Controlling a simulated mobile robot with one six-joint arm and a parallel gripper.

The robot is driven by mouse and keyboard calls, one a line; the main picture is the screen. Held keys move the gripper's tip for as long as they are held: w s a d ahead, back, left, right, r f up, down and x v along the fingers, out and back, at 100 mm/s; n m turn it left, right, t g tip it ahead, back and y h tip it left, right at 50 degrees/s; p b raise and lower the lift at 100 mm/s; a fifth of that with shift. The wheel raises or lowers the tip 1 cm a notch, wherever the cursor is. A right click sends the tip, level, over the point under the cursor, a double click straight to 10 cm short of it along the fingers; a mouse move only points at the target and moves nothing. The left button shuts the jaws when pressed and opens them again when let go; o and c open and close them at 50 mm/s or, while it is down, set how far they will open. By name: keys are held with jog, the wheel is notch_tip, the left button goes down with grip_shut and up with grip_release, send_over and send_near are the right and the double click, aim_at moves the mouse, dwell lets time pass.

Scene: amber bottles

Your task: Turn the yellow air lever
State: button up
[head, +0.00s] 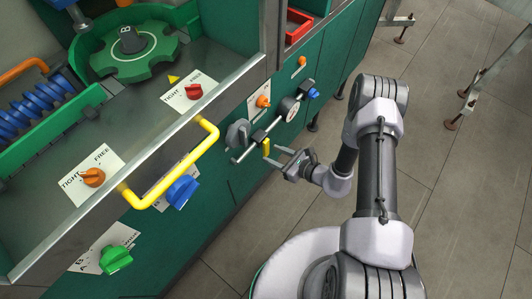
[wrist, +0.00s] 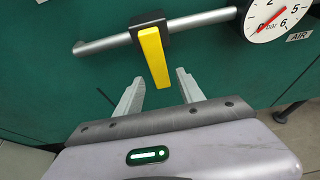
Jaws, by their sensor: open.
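The yellow air lever (wrist: 155,56) sits on a black valve body on a silver pipe (wrist: 203,19), and in the wrist view it points down, slightly tilted. In the head view the lever (head: 266,147) shows small on the green machine front. My gripper (wrist: 160,85) is open, its two grey fingers pointing at the panel. The lever's lower end shows between the fingertips, with a gap on both sides. In the head view my gripper (head: 281,158) is just right of the lever. I cannot tell how deep the lever is between the fingers.
A pressure gauge (wrist: 277,16) is on the pipe to the right, beside an AIR label (wrist: 300,36). A yellow handle bar (head: 172,172) and a blue knob (head: 182,191) stick out of the front. A grey knob (head: 237,132) is left of the lever.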

aim_at(268, 152)
jog(key=b+x, duration=0.1)
jog(key=x, duration=0.3)
jog(key=shift+w+a, duration=0.15)
jog(key=shift+c, duration=0.4)
grip_shut()
dwell(0.9)
